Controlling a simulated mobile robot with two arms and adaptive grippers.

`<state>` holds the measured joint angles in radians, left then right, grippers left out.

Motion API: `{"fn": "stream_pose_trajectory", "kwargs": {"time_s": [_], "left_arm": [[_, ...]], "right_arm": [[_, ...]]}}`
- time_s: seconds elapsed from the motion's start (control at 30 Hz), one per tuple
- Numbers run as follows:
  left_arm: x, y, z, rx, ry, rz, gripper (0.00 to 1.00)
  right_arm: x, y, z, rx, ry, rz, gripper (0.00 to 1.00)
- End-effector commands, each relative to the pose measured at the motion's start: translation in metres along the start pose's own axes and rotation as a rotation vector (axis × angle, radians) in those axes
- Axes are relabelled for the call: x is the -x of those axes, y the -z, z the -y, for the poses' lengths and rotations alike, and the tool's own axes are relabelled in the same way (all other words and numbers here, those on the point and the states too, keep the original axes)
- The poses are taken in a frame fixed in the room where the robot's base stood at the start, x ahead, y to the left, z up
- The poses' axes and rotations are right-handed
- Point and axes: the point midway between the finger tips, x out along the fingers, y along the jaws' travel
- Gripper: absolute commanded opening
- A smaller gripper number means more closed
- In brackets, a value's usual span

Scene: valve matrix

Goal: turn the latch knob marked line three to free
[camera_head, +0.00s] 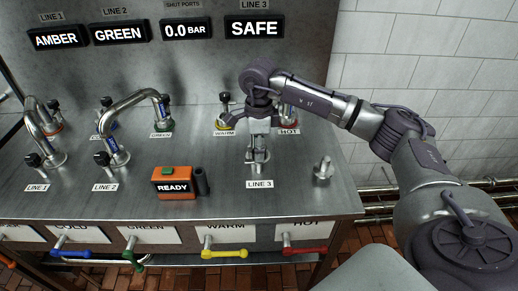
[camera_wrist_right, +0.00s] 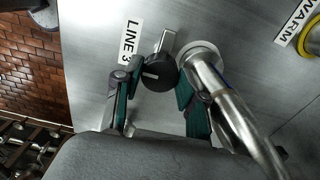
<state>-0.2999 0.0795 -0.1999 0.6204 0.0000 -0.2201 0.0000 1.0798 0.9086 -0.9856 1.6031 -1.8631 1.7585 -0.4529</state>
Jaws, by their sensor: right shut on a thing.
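The black latch knob (camera_wrist_right: 157,72) of line three sits beside its LINE 3 label (camera_wrist_right: 132,40) and has a pale mark on its face. My right gripper (camera_wrist_right: 158,82) has its green-padded fingers on either side of the knob and is shut on it. In the head view my right gripper (camera_head: 259,153) reaches down over the line three fitting, behind the LINE 3 label (camera_head: 260,184). The knob is mostly hidden there, and its exact angle is hard to read. The display under LINE 3 (camera_head: 254,28) reads SAFE. My left gripper is not in view.
A curved metal pipe (camera_wrist_right: 228,105) rises close beside my right gripper. The WARM port (camera_head: 226,125) and HOT port (camera_head: 289,124) lie behind it. An orange READY box (camera_head: 174,183) stands to the left, and a small metal fitting (camera_head: 324,169) to the right. Coloured valve handles line the front.

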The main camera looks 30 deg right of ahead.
Motion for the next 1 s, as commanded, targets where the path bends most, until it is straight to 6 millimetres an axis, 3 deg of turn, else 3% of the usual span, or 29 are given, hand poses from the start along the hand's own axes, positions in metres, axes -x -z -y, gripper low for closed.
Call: {"fn": "stream_pose_trajectory", "kwargs": {"time_s": [0.37,0.4,0.53,1.0], "left_arm": [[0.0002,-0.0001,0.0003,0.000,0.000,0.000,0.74],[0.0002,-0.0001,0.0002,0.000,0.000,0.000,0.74],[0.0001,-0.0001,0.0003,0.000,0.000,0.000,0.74],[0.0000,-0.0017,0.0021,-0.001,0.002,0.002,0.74]], "right_arm": [[0.0024,-0.0002,0.0013,0.005,0.005,0.002,0.06],[0.0024,-0.0001,0.0013,0.004,0.005,0.002,0.45],[0.0018,-0.0001,0.0010,0.004,0.004,0.002,0.66],[0.0003,0.0001,0.0004,0.003,0.001,0.000,0.66]]}}
